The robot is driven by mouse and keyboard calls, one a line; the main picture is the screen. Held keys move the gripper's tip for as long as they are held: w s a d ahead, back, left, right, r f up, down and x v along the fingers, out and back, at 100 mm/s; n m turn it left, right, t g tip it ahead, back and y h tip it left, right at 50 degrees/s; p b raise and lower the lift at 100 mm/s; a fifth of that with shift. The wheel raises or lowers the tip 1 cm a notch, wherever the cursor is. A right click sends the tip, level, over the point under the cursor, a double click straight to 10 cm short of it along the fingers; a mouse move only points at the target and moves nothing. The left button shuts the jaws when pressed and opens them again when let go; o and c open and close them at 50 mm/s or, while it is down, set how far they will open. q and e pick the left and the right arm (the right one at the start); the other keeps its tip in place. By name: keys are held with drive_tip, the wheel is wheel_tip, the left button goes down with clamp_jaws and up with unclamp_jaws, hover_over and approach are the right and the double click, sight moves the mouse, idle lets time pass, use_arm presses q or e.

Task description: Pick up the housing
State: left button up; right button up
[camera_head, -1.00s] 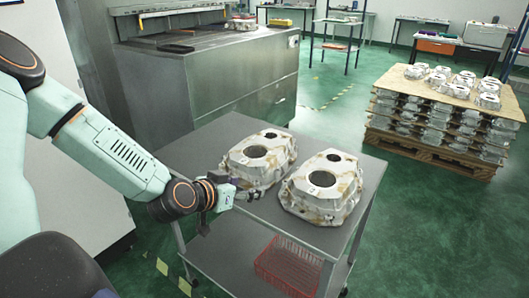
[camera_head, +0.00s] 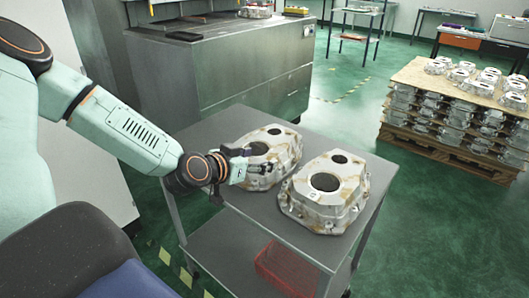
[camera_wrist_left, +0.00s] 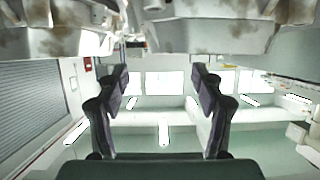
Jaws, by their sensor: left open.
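Two cast aluminium housings, silvery with brownish stains, sit side by side on a grey cart. The left housing (camera_head: 283,148) has a round dark opening on top; the right housing (camera_head: 325,192) is nearer. My left gripper (camera_head: 264,168) is open and empty, at the front left side of the left housing, and hides part of it. I cannot tell if it touches. In the left wrist view, the open fingers (camera_wrist_left: 158,85) stand apart with nothing between them. Parts of castings show along the top of that view, one at left (camera_wrist_left: 55,30) and one at right (camera_wrist_left: 212,32). My right gripper is out of view.
The cart's grey top (camera_head: 225,128) has free room at its back left. A red basket (camera_head: 287,268) is on its lower shelf. A pallet stack (camera_head: 455,120) of castings stands at right. A metal machine (camera_head: 225,75) stands behind. Green floor is open between.

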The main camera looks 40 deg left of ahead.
sight(274, 154)
use_arm(q)
drive_tip(key=shift+w+f+b, duration=0.5)
drive_tip(key=shift+w+f, duration=0.1)
drive_tip(key=shift+w, duration=0.2)
drive_tip(key=shift+w+d, duration=0.35)
drive_tip(key=shift+w+a+f+b, duration=0.1)
drive_tip(key=shift+w+a+b, duration=0.1)
drive_tip(key=shift+b, duration=0.45)
drive_tip(key=shift+w+f+b, duration=0.2)
drive_tip(key=shift+w+b, duration=0.1)
drive_tip(key=b+x, duration=0.1)
drive_tip(key=x, duration=0.2)
drive_tip(key=shift+w+d+f, duration=0.1)
drive_tip(key=shift+w+d, duration=0.05)
drive_tip(key=shift+w, duration=0.05)
drive_tip(key=shift+w+d+b, duration=0.1)
drive_tip(key=shift+w+b, duration=0.1)
drive_tip(key=shift+b, duration=0.1)
drive_tip(key=shift+s+a, duration=0.2)
drive_tip(key=shift+a, duration=0.05)
drive_tip(key=shift+w+d, duration=0.15)
drive_tip(key=shift+w, duration=0.1)
drive_tip(key=c, duration=0.4)
drive_tip(key=shift+s, duration=0.15)
drive_tip(key=c, duration=0.4)
clamp_jaws()
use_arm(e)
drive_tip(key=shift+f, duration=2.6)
use_arm(q)
drive_tip(key=shift+r, duration=0.25)
